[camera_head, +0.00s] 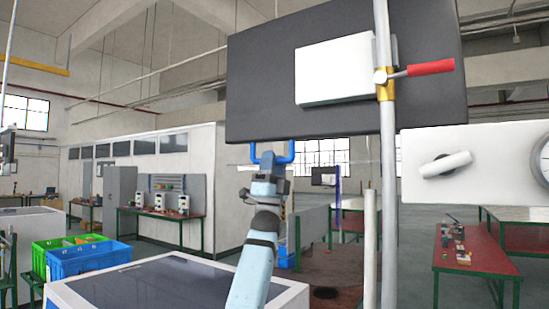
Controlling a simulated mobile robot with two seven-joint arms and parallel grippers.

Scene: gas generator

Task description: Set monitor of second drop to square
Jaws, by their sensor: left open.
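A large dark monitor (263,86) fills the upper middle, seen from behind and slightly tilted in the picture. A white box (335,70) sits on its back, next to a grey vertical pole (387,205). A brass-coloured clamp with a red handle (431,68) is on the pole. My left gripper (272,151) points up at the monitor's lower edge. Its blue fingers are apart, with nothing seen between them. I cannot tell whether the fingers touch the edge. My right gripper is not in view. A smaller monitor (323,176) stands far back.
A white panel with a knob (444,164) is at the right of the pole. A white-framed dark-topped table (165,290) is at the lower left, beside blue and green crates (88,261). A red workbench (470,252) with small parts stands at the right.

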